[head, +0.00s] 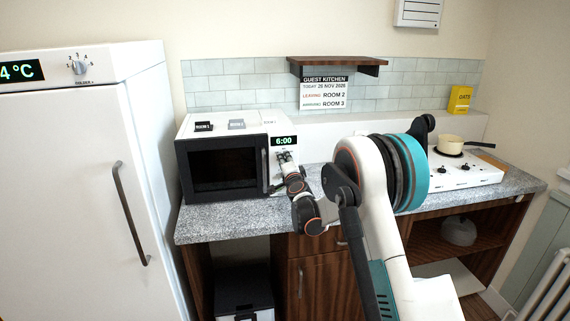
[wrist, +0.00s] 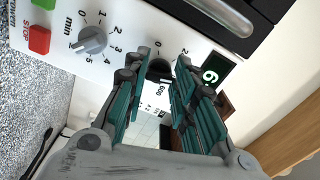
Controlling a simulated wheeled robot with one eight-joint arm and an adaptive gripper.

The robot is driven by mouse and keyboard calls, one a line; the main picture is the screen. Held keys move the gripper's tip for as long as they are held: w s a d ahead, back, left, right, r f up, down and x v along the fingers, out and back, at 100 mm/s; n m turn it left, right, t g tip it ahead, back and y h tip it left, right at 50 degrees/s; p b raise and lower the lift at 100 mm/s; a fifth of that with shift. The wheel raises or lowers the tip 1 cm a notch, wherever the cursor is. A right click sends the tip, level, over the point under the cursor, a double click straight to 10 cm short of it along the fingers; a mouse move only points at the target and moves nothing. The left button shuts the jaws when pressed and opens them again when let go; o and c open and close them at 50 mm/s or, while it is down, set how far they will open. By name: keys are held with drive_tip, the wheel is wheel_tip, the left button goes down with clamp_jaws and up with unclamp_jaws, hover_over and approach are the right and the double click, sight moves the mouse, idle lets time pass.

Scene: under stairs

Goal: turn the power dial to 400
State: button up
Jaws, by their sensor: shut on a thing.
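The microwave (head: 178,165) stands on the worktop, its control panel facing me. In the wrist view, the power dial (wrist: 159,67) is a dark round knob on the white panel, partly hidden between my fingers. Its scale shows 0 at one side and 600 close below the knob; other numbers are partly covered. I cannot tell exactly where its pointer stands. My gripper (wrist: 157,75) is shut on the power dial, a finger on each side. In the head view my gripper (head: 286,163) is at the panel, just below the green display (head: 284,141), and hides the dial.
The grey minutes dial (wrist: 90,40), red stop button (wrist: 39,39) and a green button (wrist: 44,4) are beside the power dial. The microwave door handle (wrist: 222,15) is close to my gripper. A fridge (head: 75,180) stands left; a hob (head: 465,174) with a pan (head: 450,145) is right.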

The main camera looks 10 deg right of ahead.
drive_tip(key=shift+m, duration=1.2)
drive_tip(key=o, duration=1.1)
drive_tip(key=shift+c, duration=0.2)
drive_tip(key=s, duration=1.2)
